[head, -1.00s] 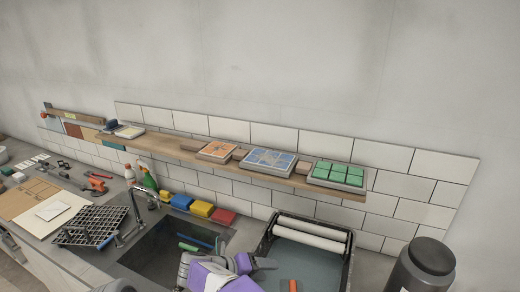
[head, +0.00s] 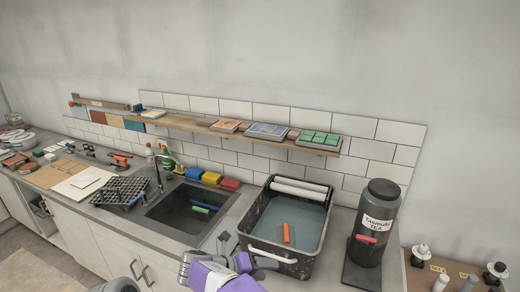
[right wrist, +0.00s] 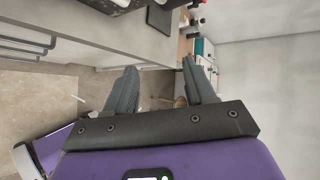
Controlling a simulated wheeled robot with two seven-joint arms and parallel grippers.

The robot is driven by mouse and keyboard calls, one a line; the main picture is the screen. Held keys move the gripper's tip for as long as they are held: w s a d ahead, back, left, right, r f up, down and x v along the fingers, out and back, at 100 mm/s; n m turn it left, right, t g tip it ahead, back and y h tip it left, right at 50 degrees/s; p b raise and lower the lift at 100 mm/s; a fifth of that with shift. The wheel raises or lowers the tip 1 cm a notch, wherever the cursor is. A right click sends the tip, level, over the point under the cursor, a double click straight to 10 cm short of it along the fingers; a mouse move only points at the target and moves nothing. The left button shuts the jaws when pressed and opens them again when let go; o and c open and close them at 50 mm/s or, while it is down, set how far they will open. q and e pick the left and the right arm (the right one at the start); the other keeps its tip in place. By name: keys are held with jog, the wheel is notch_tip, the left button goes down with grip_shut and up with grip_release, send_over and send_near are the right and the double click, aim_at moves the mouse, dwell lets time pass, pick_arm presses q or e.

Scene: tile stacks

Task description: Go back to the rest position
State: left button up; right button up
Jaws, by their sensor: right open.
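My right gripper (head: 262,262) shows at the bottom of the head view, in front of the counter below the black tub. In the right wrist view its two dark fingers (right wrist: 158,92) are spread apart with nothing between them. Beyond them are the floor and the cabinet fronts. A dark rounded part of my body shows at the lower left of the head view. My left gripper is not in view.
A wooden shelf (head: 185,122) on the tiled wall bears tile stacks, with green tiles (head: 318,138) at its right end. Below are a sink (head: 188,216), a black tub (head: 262,205) with an orange-handled tool, and a dark tea canister (head: 376,225).

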jog(key=s+d+f+m+g+y+b, duration=0.1)
jog(key=s+d+f+m+g+y, duration=0.15)
jog(key=f, duration=0.75)
jog(key=s+d+f+m+g+y+b, duration=0.1)
jog(key=d+f+m+g+y+b, duration=0.2)
jog(key=f, duration=0.7)
pick_arm(q)
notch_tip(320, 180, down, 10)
jog(key=b, duration=0.5)
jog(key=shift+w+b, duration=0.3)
jog(key=shift+b, duration=0.05)
pick_arm(e)
jog(key=s+d+f+m+y, duration=0.1)
jog(key=s+f+m+y, duration=0.3)
jog(key=s+f+m, duration=0.6)
jog(key=s+d+f+m+t+y, duration=0.1)
jog(key=s+f+m+y, duration=0.4)
jog(key=m, duration=2)
jog(key=s+d+f, duration=0.1)
jog(key=s+f, duration=0.4)
jog(key=f, duration=0.3)
jog(key=shift+d, duration=0.2)
